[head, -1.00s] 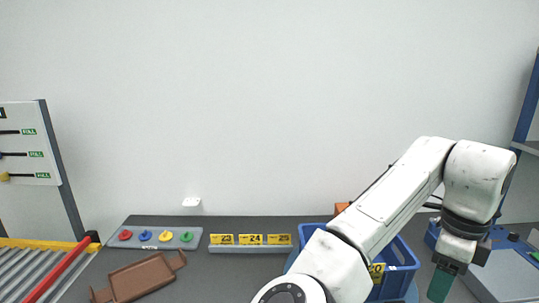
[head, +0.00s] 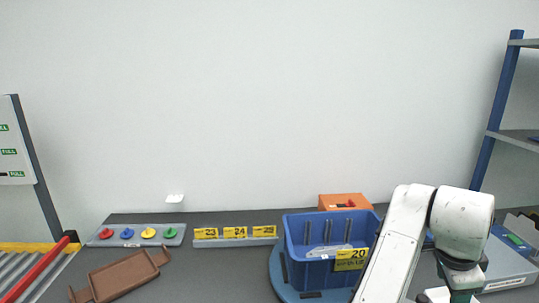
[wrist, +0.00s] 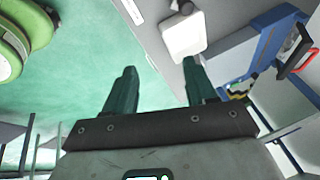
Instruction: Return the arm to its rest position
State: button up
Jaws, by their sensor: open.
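My white arm stands at the right of the head view, bent at the elbow, with the forearm hanging down. My gripper shows in the wrist view (wrist: 158,85) with two green fingers spread apart and nothing between them. In the head view only its upper part shows at the lower right; the fingertips are cut off by the bottom edge.
A blue bin (head: 305,262) labelled 20 stands on a round blue base left of my arm. An orange box (head: 344,201) is behind it. A brown tray (head: 122,277), a panel of coloured knobs (head: 105,238), and numbered yellow labels (head: 235,232) lie left. A blue-post shelf (head: 497,110) rises right.

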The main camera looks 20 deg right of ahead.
jog(key=s+a+f+n+t+b, duration=0.1)
jog(key=s+a+f+n+b, duration=0.1)
jog(key=f+n, duration=0.6)
jog(key=s+a+f+n+t+b, duration=0.1)
jog(key=s+a+f+n+b, duration=0.15)
jog(key=f+n, duration=0.55)
jog(key=s+a+f+n+g+y+b, duration=0.1)
jog(key=s+a+f+n+y+b, duration=0.1)
jog(key=s+a+f+n+y, duration=0.2)
jog(key=s+a+f+n, duration=0.3)
jog(key=s+a+f, duration=0.5)
jog(key=a+f, duration=0.2)
notch_tip(320, 180, down, 3)
jog(key=shift+s+a+r+g, duration=0.1)
jog(key=shift+s+a+g, duration=0.1)
jog(key=shift+a+g, duration=0.2)
